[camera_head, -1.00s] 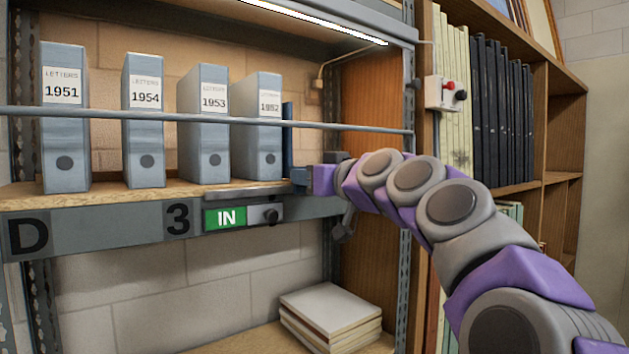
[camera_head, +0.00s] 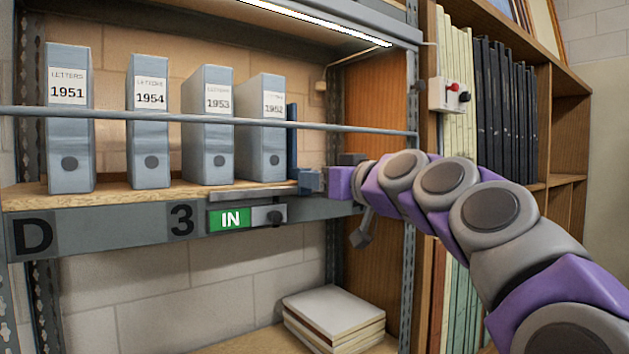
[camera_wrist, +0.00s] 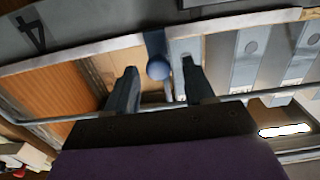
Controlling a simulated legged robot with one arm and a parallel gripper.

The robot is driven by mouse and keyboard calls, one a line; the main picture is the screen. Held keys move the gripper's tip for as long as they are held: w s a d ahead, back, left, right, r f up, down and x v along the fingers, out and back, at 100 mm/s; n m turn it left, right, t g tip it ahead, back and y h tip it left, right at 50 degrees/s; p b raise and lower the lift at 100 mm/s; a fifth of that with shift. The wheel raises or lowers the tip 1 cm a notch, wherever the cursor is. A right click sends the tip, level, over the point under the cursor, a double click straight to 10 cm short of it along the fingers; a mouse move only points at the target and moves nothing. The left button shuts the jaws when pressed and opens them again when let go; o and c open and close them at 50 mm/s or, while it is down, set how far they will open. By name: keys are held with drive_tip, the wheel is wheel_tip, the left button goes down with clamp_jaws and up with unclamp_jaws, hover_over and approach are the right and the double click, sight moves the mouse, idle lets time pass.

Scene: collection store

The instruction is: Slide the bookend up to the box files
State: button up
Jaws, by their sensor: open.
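The dark blue bookend (camera_head: 292,140) stands upright on the shelf, just right of the box file marked 1952 (camera_head: 262,125). The box files 1953 (camera_head: 208,125), 1954 (camera_head: 149,125) and 1951 (camera_head: 69,125) stand upright further left, with gaps between them. My gripper (camera_head: 310,182) is at the shelf's front edge, below the rail. In the wrist view my open gripper (camera_wrist: 160,76) has one finger on each side of the bookend's round blue knob (camera_wrist: 158,67), with space showing beside it. The bookend and nearest file look close; I cannot tell whether they touch.
A metal rail (camera_head: 120,114) runs across the front of the files. The shelf edge carries a green IN sign (camera_head: 230,219) with a dark knob. A perforated upright (camera_head: 408,250) and a red-levered switch box (camera_head: 449,96) are to the right. Books (camera_head: 334,314) lie below.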

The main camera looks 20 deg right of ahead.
drive_tip(key=v, duration=1.4)
drive_tip(key=shift+d+b, duration=0.15)
drive_tip(key=shift+b, duration=0.2)
drive_tip(key=s+a+f+g+b, duration=0.1)
drive_tip(key=s+a+f+g, duration=0.3)
drive_tip(key=f, duration=0.7)
drive_tip(key=a+f+g+h+b, duration=0.1)
drive_tip(key=a+f+g+b, duration=0.15)
drive_tip(key=a+f, duration=0.6)
drive_tip(key=s+a+f+g, duration=0.2)
drive_tip(key=a+f+g, duration=0.1)
drive_tip(key=f, duration=1)
drive_tip(key=s+d+f+m+g+h+b, duration=0.1)
drive_tip(key=s+f+g, duration=0.3)
drive_tip(key=s+f, duration=0.7)
drive_tip(key=s+d+f+m+g+h+b, duration=0.2)
drive_tip(key=s+d+f+m+g+h, duration=0.1)
drive_tip(key=s+f, duration=0.8)
wheel_tip(320, 180, down, 4)
drive_tip(key=shift+d+g+h+b, duration=0.3)
drive_tip(key=shift+d+g+h, duration=0.3)
drive_tip(key=shift+g, duration=0.55)
